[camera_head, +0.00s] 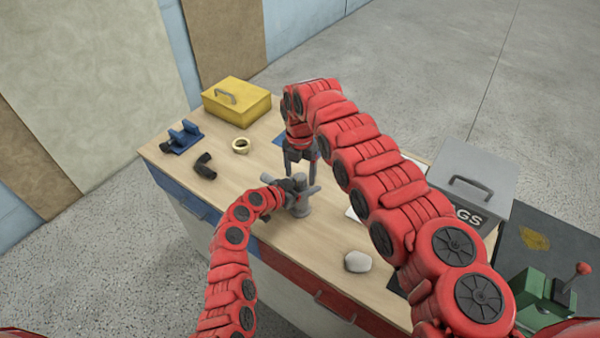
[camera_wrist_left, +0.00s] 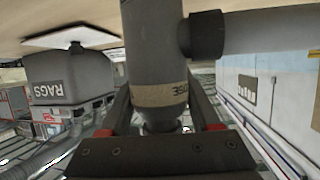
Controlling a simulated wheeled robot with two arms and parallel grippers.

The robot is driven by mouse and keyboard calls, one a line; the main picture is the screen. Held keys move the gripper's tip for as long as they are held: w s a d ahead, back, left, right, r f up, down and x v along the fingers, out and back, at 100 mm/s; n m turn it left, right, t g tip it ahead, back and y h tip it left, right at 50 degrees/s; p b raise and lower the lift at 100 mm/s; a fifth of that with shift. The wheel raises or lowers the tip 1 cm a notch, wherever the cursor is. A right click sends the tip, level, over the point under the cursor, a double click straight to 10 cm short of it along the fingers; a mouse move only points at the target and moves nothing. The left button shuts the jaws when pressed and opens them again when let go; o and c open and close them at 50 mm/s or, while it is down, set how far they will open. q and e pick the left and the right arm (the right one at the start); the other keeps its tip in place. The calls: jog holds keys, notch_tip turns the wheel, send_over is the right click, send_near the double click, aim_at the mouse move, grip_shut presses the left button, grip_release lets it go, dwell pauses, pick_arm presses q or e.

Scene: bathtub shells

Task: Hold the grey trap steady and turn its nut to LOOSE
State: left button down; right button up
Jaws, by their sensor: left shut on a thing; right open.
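The grey trap (camera_head: 300,207) stands upright on the wooden bench top, with short arms sticking out near its top. My left gripper (camera_head: 287,187) reaches it from the left and is shut on it. In the left wrist view the grey trap body (camera_wrist_left: 152,40) sits between my left fingers (camera_wrist_left: 160,120), with a tan band (camera_wrist_left: 165,95) showing part of the word LOOSE. A side pipe with a dark collar (camera_wrist_left: 203,36) runs right. My right gripper (camera_head: 299,158) is open, pointing down just above the trap. I cannot tell the nut's turn position.
A yellow toolbox (camera_head: 237,104), a tape roll (camera_head: 241,146), a black elbow (camera_head: 204,167) and a blue clamp (camera_head: 182,138) are on the bench's left part. A pale lump (camera_head: 357,262) lies near the front edge. A grey RAGS bin (camera_head: 485,170) stands right, beyond my right arm.

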jog(key=shift+f, duration=0.1)
grip_shut()
dwell(0.3)
jog(key=shift+m, duration=0.3)
jog(key=m, duration=0.3)
jog(key=shift+m, duration=0.4)
jog(key=m, duration=1)
jog(key=shift+m, duration=1.4)
